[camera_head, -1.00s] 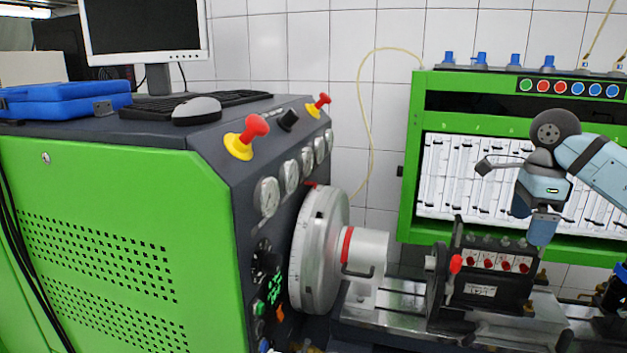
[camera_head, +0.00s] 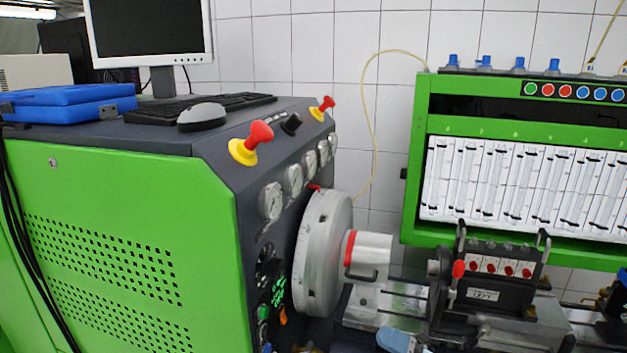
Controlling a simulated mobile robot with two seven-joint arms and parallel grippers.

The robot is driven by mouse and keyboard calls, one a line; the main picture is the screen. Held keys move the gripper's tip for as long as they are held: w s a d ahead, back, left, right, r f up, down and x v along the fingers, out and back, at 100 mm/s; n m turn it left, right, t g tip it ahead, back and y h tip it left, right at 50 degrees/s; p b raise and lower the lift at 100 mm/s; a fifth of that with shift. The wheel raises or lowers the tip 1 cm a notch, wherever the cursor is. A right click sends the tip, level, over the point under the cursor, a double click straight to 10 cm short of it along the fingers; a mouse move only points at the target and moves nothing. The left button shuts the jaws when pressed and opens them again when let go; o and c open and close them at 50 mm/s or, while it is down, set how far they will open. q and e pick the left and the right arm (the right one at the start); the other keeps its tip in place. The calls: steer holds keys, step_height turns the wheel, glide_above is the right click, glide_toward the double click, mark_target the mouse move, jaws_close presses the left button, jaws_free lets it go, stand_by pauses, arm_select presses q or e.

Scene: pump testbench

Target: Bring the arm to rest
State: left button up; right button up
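Neither gripper can be made out in the head view. A small light-blue and grey piece (camera_head: 397,340), which looks like part of my own arm, pokes in at the bottom edge, right of centre. Most of it is cut off, and I cannot tell which part it is. It overlaps the lower edge of the bench rail in the picture. Nothing held is visible.
A green test bench (camera_head: 110,220) with a large silver disc (camera_head: 322,250) fills the left. A pump block (camera_head: 497,280) sits on the rail to the right. Behind it stands a green rack of glass tubes (camera_head: 520,190). A monitor (camera_head: 150,30) and keyboard stand on top.

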steer(key=s+d+f+m+t+h, duration=0.1)
steer(key=s+d+f+m+h, duration=0.3)
steer(key=s+f+m+h, duration=0.4)
steer(key=s+d+f+m+t+h, duration=0.1)
steer(key=s+d+f+m+h, duration=0.3)
steer(key=s+f+m+h, duration=0.5)
steer(key=s+f+m, duration=0.3)
steer(key=f+m, duration=0.6)
steer(key=m, duration=0.2)
steer(key=shift+d+f+m+p, duration=0.35)
steer(key=shift+d+m+p, duration=0.05)
steer(key=shift+c, duration=0.2)
